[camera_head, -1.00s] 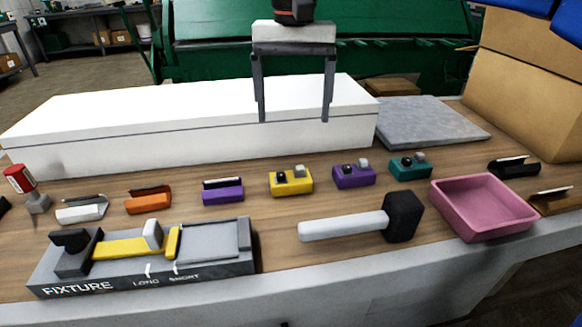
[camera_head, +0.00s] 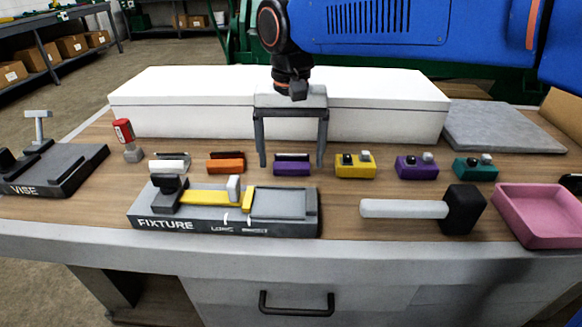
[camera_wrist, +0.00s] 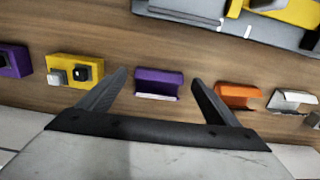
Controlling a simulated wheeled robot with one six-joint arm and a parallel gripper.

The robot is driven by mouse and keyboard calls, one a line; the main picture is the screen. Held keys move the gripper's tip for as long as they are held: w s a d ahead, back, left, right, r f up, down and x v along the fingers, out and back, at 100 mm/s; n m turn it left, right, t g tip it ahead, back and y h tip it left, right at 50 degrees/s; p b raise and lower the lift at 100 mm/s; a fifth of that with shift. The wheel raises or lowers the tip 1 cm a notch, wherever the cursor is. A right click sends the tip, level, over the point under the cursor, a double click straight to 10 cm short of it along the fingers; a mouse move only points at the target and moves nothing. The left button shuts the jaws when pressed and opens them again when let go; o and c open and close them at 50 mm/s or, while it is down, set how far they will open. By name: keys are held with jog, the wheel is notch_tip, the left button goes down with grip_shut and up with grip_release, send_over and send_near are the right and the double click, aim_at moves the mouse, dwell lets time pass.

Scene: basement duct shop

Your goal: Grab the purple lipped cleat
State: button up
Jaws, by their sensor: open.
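The purple lipped cleat (camera_head: 292,165) is a small purple channel piece lying on the wooden bench behind the fixture. In the wrist view the cleat (camera_wrist: 159,83) lies ahead of and between my two fingers. My gripper (camera_head: 291,164) is open and empty, its fingers pointing down on either side of the cleat in the head view. In the wrist view my gripper (camera_wrist: 160,80) shows both fingertips apart, with no visible contact on the cleat. The fingertips' height above the bench is hard to tell.
An orange cleat (camera_head: 226,163) and a yellow block (camera_head: 355,166) flank the purple cleat. The fixture (camera_head: 285,204) lies in front and a long white box (camera_head: 180,105) behind. A purple block (camera_head: 416,167), teal block (camera_head: 475,169), mallet (camera_head: 405,208) and pink tray (camera_head: 508,229) are to the right.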

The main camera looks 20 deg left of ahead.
jog(key=shift+f, duration=0.25)
jog(key=c, duration=1.1)
jog(key=shift+c, duration=0.2)
